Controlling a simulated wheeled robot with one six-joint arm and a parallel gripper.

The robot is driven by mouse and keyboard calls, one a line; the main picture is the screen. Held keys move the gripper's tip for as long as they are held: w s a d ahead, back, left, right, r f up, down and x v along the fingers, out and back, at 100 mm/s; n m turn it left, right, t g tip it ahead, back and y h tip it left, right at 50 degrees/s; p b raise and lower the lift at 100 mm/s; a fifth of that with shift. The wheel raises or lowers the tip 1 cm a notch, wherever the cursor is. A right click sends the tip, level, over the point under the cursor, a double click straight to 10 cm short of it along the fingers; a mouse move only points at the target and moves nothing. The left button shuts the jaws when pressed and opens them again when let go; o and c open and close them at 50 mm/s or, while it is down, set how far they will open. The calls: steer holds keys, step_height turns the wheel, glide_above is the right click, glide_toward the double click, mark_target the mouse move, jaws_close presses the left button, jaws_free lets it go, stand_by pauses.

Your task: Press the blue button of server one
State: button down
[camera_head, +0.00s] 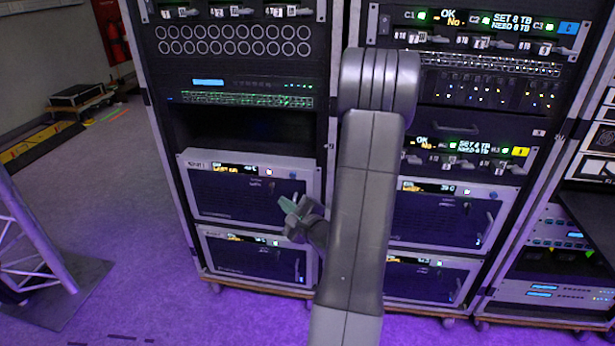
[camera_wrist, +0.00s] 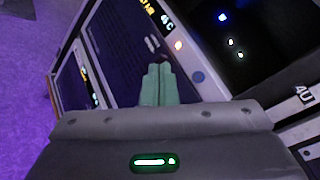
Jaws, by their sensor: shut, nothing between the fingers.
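Server one (camera_head: 245,201) is the upper of two wide units low in the left rack, with a small display, a lit square and a dark face. Its small round blue button (camera_head: 292,176) is near the upper right corner. The blue button also shows in the wrist view (camera_wrist: 198,77), just right of my fingertips, beside a pinkish lit square (camera_wrist: 178,45). My gripper (camera_head: 287,204) is in front of the right part of server one, below the button. Its green fingers (camera_wrist: 158,70) are together and empty. A gap to the panel seems to remain, but I cannot tell its size.
A similar server (camera_head: 255,258) sits directly below. The right rack holds two more such servers (camera_head: 436,218), partly behind my arm. Above server one is a dark open bay (camera_head: 250,128). A truss stand (camera_head: 45,270) is at the left, with clear floor between.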

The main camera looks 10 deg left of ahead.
mark_target(293, 176)
stand_by(0.3)
steer(key=shift+w+d+p, duration=0.1)
steer(key=shift+w+p, duration=1.25)
steer(key=shift+w, duration=3.05)
steer(key=shift+w, duration=0.15)
steer(key=shift+w+b, duration=0.25)
steer(key=shift+b, duration=0.1)
steer(key=shift+w, duration=0.4)
steer(key=shift+s+b, duration=0.75)
steer(key=shift+s, duration=0.05)
